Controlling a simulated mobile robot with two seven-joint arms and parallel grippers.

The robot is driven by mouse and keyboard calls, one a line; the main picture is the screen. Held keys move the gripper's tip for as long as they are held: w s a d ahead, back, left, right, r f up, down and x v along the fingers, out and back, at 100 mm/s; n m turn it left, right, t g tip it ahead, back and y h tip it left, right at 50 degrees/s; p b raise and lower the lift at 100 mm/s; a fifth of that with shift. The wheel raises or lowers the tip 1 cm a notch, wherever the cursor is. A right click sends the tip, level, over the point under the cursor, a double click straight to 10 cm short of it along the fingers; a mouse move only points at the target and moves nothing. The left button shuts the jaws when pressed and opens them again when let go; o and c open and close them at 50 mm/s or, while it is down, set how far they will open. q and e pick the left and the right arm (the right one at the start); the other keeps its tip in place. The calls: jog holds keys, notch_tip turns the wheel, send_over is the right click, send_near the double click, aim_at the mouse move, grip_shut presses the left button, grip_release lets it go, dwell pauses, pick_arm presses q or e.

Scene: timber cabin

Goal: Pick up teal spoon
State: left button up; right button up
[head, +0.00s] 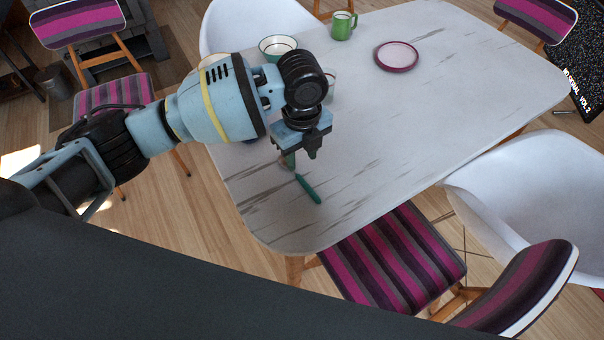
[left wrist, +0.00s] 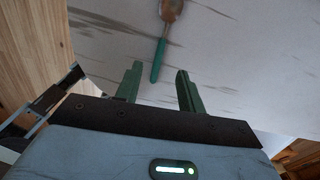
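The teal spoon lies on the white table. Its teal handle (head: 308,189) shows in the head view just below my left gripper (head: 302,155), which hangs over the table. In the left wrist view the spoon (left wrist: 157,62) has a teal handle and a brownish bowl at the top edge. The gripper hides part of the spoon in the head view. My right gripper is not in view.
The white table (head: 440,90) holds a green mug (head: 343,26), a pink-rimmed plate (head: 396,56) and a green-rimmed bowl (head: 278,47) further back. Striped chairs (head: 395,258) and a white chair (head: 530,185) stand around it. The table's right part is mostly clear.

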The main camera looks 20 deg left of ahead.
aim_at(300, 176)
pick_arm(q)
jog(key=shift+s+f, duration=0.1)
jog(key=shift+f, duration=0.85)
jog(key=shift+w+a+f, duration=0.1)
jog(key=shift+f, duration=0.85)
jog(key=shift+w+a+f, duration=0.15)
jog(key=shift+f, duration=0.85)
jog(key=shift+w+a+f, duration=0.1)
jog(key=shift+f, duration=0.85)
grip_shut()
